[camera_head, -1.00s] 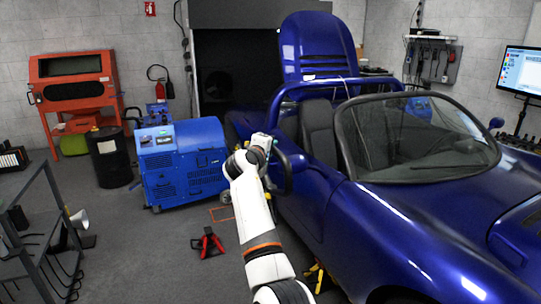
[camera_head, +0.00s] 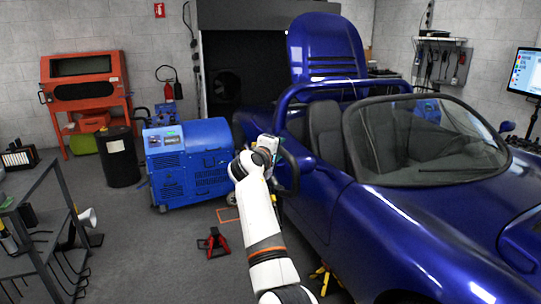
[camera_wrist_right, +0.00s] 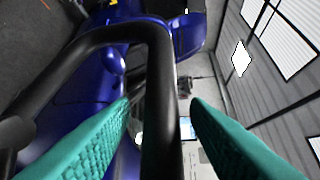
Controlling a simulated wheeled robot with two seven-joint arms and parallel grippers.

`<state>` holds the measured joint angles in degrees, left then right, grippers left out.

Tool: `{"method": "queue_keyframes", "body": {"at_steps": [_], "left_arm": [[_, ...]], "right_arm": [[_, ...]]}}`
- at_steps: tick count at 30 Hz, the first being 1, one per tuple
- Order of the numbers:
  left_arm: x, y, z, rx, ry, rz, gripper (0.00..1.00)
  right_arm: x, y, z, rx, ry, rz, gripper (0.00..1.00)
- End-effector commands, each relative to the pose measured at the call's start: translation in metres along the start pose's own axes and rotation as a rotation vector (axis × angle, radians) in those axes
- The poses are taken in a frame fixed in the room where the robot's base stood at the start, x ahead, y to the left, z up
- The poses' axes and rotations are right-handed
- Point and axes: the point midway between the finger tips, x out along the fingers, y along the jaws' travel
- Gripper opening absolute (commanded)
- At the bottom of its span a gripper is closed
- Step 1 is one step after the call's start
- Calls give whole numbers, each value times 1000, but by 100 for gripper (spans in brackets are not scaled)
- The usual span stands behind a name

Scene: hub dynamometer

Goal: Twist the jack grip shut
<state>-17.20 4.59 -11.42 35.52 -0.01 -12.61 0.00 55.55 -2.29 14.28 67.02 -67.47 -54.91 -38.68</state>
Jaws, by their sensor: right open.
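A black bent bar, which looks like the jack grip (camera_head: 294,170), shows beside the blue car in the head view, just right of my right gripper (camera_head: 270,160). In the right wrist view the black bar (camera_wrist_right: 158,75) runs up between the two teal fingers and bends left at the top. My right gripper (camera_wrist_right: 160,105) is open around the bar, with a gap visible on both sides. I cannot tell how far the grip is turned. The jack's lower part is hidden behind my right arm. My left gripper is not in view.
The blue car (camera_head: 410,215) stands close on the right. A red jack stand (camera_head: 213,243) and a yellow stand (camera_head: 325,280) are on the floor. A blue machine (camera_head: 190,165) stands behind, and a dark cart (camera_head: 45,225) at left. Floor between cart and arm is mostly clear.

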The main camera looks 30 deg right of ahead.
Motion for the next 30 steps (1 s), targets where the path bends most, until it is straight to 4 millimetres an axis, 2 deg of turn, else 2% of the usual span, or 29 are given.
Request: {"method": "queue_keyframes", "body": {"at_steps": [9,15,21,30], "left_arm": [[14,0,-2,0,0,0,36],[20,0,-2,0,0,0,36],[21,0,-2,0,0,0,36],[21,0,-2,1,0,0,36]], "right_arm": [[-66,4,1,3,-3,2,42],[-98,3,0,1,-1,2,42],[-110,1,0,1,0,2,42],[-110,1,0,1,0,2,42]]}}
